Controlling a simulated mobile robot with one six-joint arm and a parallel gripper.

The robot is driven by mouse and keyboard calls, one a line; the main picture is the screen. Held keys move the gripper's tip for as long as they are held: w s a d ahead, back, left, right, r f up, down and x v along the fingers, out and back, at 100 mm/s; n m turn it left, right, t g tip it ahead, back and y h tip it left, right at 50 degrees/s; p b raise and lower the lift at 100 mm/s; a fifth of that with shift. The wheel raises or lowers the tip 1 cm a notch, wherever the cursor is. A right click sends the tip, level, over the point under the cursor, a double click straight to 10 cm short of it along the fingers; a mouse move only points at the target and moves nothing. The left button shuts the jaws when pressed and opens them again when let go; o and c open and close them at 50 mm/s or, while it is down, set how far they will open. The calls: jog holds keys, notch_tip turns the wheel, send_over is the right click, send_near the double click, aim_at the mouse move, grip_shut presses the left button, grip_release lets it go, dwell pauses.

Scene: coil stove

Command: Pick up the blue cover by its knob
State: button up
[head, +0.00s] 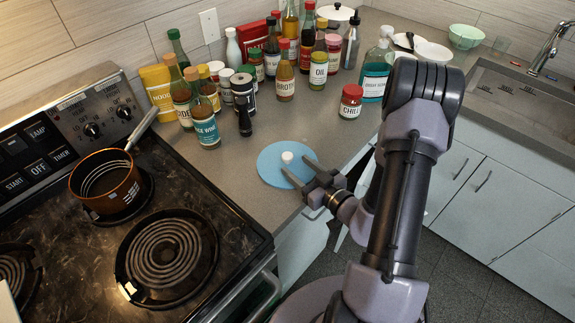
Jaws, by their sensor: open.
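The blue cover (271,165) lies flat on the grey counter, to the right of the stove. Its white knob (287,157) stands up near the middle of the disc. My gripper (296,170) is open, and its two dark fingers reach over the right part of the cover from the lower right. The fingertips appear close to the knob, one on its near side and one on its far right side. I cannot tell how high they are above the disc. The fingers and wrist hide the cover's right edge.
The coil stove (135,262) holds an orange-brown saucepan (106,184) on a rear burner. Several bottles and jars crowd the back of the counter, including a chili jar (350,102) and a pepper mill (244,118). The sink (515,97) is far right. Counter around the cover is clear.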

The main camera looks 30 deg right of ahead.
aim_at(291, 161)
jog(key=b+x, duration=0.2)
jog(key=x, duration=0.3)
jog(key=shift+w+a+r, duration=0.1)
jog(key=shift+w+r, duration=0.05)
jog(key=shift+w, duration=0.1)
jog(key=shift+r, duration=0.1)
grip_shut()
